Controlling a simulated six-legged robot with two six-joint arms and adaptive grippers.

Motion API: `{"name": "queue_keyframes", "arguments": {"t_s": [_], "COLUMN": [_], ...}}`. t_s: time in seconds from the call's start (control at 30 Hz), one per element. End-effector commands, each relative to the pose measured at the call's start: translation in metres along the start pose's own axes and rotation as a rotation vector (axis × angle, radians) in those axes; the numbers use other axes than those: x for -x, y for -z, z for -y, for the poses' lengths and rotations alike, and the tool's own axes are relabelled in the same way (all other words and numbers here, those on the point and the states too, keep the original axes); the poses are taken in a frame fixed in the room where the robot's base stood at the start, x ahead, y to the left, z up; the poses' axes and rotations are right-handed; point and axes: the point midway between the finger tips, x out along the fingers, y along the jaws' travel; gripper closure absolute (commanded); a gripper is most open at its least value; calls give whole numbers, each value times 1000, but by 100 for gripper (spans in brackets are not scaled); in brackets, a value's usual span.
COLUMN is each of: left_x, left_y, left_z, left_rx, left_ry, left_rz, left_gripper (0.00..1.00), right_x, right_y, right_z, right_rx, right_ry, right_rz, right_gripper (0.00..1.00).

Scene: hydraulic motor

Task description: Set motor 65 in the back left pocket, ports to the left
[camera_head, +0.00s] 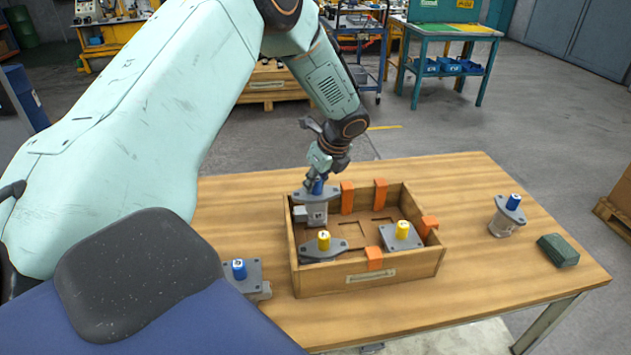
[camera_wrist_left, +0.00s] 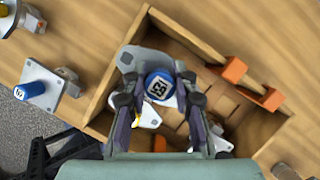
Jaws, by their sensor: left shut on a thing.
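My left gripper (camera_head: 317,180) is shut on the blue cap of a grey motor (camera_head: 317,210) at the back left of the wooden crate (camera_head: 315,284). The motor is upright, its side block pointing left in the head view. Its base is partly hidden, so I cannot tell whether it touches the crate floor. I cannot read a number. My right gripper is not in view.
Two yellow-capped motors (camera_head: 323,242) (camera_head: 402,234) sit at the crate's front left and right. Orange blocks (camera_head: 380,193) stand along its walls. A green block (camera_head: 558,250) lies far right. The table right of the crate is mostly clear.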

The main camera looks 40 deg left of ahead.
Motion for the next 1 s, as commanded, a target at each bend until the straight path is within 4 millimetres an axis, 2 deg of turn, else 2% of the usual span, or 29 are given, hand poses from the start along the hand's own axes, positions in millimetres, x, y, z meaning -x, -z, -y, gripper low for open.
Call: {"name": "queue_keyframes", "arguments": {"t_s": [0.07,1.0], "left_x": [-4,-45], "left_y": [1,18], "left_z": [1,2], "left_rx": [1,1], "left_ry": [3,4], "left_rz": [2,2], "left_gripper": [100,100], "right_x": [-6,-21], "right_y": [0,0], "right_z": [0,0], "right_rx": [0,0], "right_ry": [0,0], "right_rz": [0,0], "right_gripper": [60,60]}}
